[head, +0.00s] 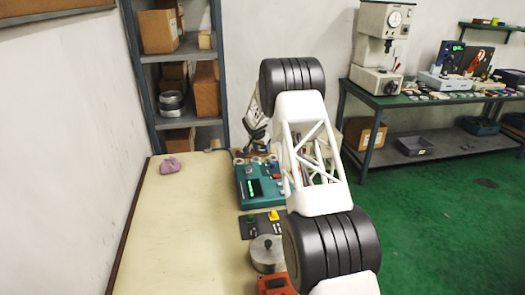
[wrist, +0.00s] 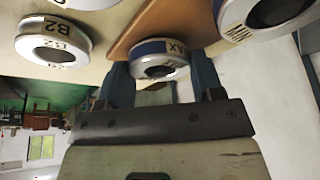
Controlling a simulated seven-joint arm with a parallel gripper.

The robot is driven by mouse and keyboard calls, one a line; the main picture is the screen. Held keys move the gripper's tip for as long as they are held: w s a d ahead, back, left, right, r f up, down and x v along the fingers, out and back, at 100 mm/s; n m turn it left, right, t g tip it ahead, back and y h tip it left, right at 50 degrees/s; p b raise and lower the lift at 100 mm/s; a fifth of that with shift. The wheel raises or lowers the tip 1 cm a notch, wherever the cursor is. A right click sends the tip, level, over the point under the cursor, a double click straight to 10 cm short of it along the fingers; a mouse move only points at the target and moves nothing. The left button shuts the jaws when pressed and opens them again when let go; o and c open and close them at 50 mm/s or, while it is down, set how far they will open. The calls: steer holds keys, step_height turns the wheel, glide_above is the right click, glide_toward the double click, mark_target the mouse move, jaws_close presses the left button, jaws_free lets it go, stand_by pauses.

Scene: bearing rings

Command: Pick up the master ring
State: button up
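In the wrist view, a ring with a blue band (wrist: 148,48) and lettering that looks like "MAX" sits against a brown board. My gripper (wrist: 160,74) has its two blue-grey fingers apart, one on each side of this ring, with no clear contact visible. A ring marked B2 (wrist: 38,46) is to the left, and a larger ring with a striped label (wrist: 236,14) is at the upper right. I cannot tell from the labels which one is the master ring. In the head view, my gripper (head: 256,134) is by the far end of the bench, partly hidden by my arm.
A pink cloth (head: 170,165) and a round metal piece (head: 266,252) are also there. The bench's left side is mostly clear. A shelf (head: 184,130) stands behind.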

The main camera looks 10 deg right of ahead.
steer(key=c, duration=0.5)
steer(key=shift+r, duration=0.1)
steer(key=shift+c, duration=0.2)
step_height(320, 180, up, 10)
stand_by(0.3)
stand_by(0.6)
steer(key=s+a, duration=0.3)
steer(key=s, duration=0.3)
steer(key=s+a, duration=0.3)
steer(key=s, duration=0.3)
steer(key=s+a+r, duration=0.1)
steer(key=s+a, duration=0.2)
steer(key=s, duration=0.4)
steer(key=shift+a, duration=0.25)
steer(key=shift+s+a+f, duration=0.1)
steer(key=shift+s+a, duration=0.1)
steer(key=shift+s, duration=0.5)
